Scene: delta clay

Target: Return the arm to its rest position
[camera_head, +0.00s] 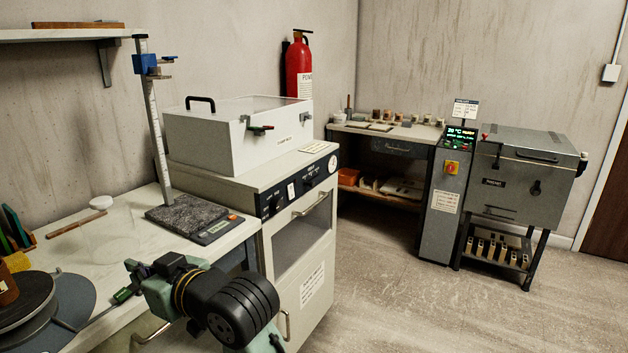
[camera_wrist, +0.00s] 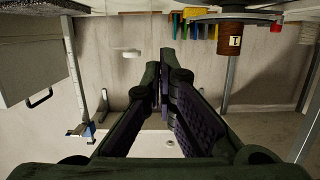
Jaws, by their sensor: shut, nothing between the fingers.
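My arm reaches in from the bottom of the head view, with its dark rounded joint and pale green links over the bench's front edge. My gripper (camera_head: 138,270) is at its far end, pointing left over the worktop (camera_head: 115,235). In the wrist view my gripper (camera_wrist: 163,72) shows large, its dark fingers with purple pads meeting at the tips. It is shut and holds nothing. The wrist picture appears upside down.
A turntable (camera_head: 22,300) and a brown jar (camera_head: 7,288) stand at the left. A scale with a tall post (camera_head: 190,215) stands behind my gripper. A white cabinet (camera_head: 300,250) stands right of the bench. Open floor (camera_head: 400,310) lies to the right.

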